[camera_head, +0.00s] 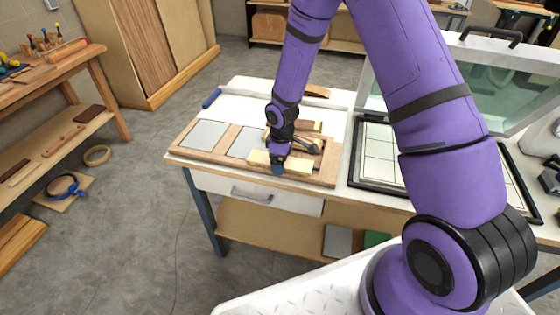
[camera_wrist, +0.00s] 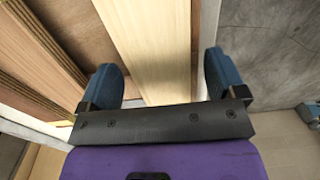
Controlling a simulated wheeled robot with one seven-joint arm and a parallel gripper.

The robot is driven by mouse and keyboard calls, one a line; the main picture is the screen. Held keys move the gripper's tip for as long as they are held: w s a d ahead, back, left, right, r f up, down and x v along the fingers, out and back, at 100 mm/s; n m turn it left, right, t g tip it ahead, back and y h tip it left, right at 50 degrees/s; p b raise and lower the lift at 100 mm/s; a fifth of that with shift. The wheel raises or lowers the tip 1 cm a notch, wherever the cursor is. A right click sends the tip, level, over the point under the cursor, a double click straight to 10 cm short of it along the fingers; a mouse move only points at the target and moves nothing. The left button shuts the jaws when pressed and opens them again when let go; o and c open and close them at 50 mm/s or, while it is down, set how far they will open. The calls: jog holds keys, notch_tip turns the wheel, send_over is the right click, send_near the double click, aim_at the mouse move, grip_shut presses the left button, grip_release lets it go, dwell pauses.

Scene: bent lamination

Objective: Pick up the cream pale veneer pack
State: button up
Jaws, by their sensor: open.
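The cream pale veneer pack (camera_head: 259,157) lies along the front of a wooden tray on the bench, partly hidden by my gripper (camera_head: 278,168). In the wrist view the pack (camera_wrist: 154,35) is a long pale strip running away between the two blue fingertips of my gripper (camera_wrist: 155,78). The fingers stand apart, one on each side of the pack, with a gap visible on both sides. The jaws are open and not closed on it. I cannot tell how far the fingertips reach down beside the pack.
The wooden tray (camera_head: 205,150) also holds grey panels (camera_head: 204,134) and other wood pieces behind the pack. Other wood strips (camera_wrist: 38,55) lie left of my gripper in the wrist view. A black-framed press with a raised clear lid (camera_head: 520,95) stands to the right.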

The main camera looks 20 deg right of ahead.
jog(key=c, duration=1.1)
jog(key=shift+o, duration=0.2)
jog(key=shift+r, duration=0.1)
